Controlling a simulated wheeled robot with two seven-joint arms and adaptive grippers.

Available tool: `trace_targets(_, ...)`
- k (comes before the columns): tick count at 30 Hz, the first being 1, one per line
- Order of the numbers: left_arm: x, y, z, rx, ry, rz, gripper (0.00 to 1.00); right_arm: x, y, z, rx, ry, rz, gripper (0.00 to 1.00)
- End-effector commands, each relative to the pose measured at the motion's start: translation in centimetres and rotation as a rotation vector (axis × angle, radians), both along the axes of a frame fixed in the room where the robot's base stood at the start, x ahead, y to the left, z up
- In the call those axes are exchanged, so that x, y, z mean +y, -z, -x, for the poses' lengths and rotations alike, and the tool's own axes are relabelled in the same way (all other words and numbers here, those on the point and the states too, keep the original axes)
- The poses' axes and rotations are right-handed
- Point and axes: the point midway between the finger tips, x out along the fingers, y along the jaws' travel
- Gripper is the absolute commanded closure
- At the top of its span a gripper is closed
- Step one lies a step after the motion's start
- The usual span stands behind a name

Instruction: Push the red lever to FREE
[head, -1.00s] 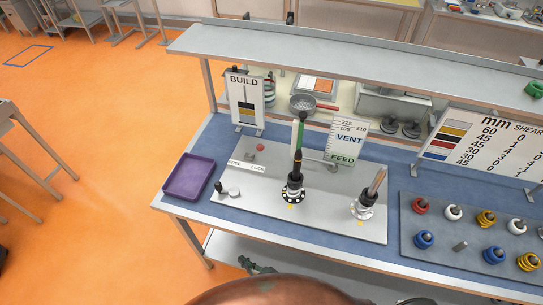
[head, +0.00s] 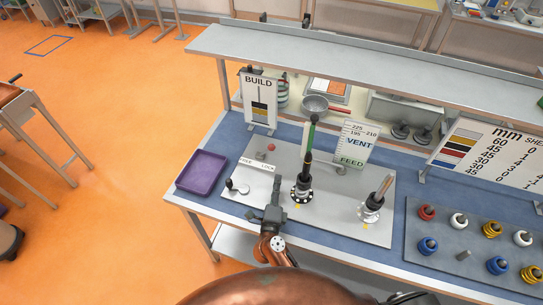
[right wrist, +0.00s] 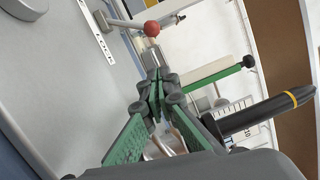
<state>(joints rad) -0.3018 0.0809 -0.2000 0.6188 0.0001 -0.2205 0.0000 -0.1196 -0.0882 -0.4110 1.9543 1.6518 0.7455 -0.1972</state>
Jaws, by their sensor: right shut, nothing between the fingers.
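The red lever's ball knob (head: 271,147) stands at the back left of the grey plate, behind the LOCK end of the FREE/LOCK label strip (head: 255,164). In the right wrist view the red knob (right wrist: 152,28) sits on a short silver rod, with the label strip (right wrist: 96,30) to its left. My right gripper (head: 278,185) is over the front of the plate, in front of the label and the knob. It is shut and empty. In the right wrist view its fingertips (right wrist: 150,58) appear just below the knob, with a visible gap. My left gripper is not in view.
A shorter post (head: 375,200) is farther right. A black-knobbed crank (head: 238,187) and a purple tray (head: 203,172) lie left.

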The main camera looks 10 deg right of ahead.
Motion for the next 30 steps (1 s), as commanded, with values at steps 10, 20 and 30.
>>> trace_targets(10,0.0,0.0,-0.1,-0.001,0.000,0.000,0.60,-1.7,0.5,0.1,0.003,0.059,-0.091,1.00)
trace_targets(20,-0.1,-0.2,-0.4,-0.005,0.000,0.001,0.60,-2.5,0.3,-1.7,0.001,0.057,-0.086,1.00)
trace_targets(30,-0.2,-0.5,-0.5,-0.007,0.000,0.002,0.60,-5.6,0.0,-7.9,0.000,0.056,-0.084,1.00)
